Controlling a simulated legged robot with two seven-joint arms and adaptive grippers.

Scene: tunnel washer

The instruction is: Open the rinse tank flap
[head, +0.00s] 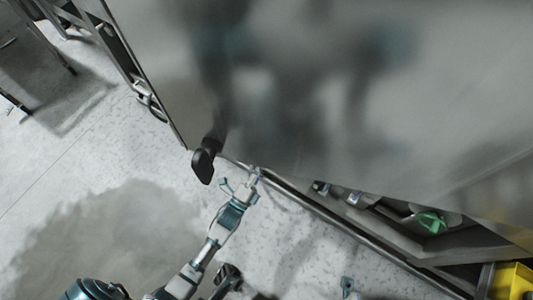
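A large smooth grey metal panel (330,110) with blurred dark reflections fills the upper middle and right of the head view. It appears to be the rinse tank flap; how far it stands open I cannot tell. A black handle (203,165) sticks out at its lower left corner. My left gripper (243,181) is just right of and below the handle, close to the panel's lower edge. Its fingers look spread, with nothing visible between them. Whether a finger touches the panel's edge is unclear.
Below the panel's lower edge, a metal trough (385,222) holds a green item (432,221) and small grey parts. A yellow bin (512,281) stands at the bottom right. Pale speckled floor (100,165) is open at the left. Dark framework (120,50) lies at upper left.

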